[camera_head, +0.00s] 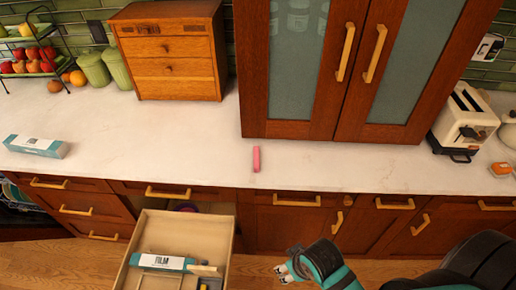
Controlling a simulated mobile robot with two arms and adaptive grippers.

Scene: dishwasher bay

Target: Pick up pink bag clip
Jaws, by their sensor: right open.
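The pink bag clip (256,158) lies on the white countertop, just in front of the wooden cabinet with glass doors, with its long side pointing toward the counter's front edge. My right gripper (283,272) is low at the bottom of the view, in front of the counter and below its top. It is well apart from the clip, down and slightly to the right of it. Its small fingertips show apart and empty. My left gripper is not in view.
An open drawer (146,221) juts out below the counter, left of my right gripper, with boxes inside. A glass-door cabinet (298,117) stands behind the clip. A toaster (465,118) is at right, a blue-white box (36,146) at left. The counter around the clip is clear.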

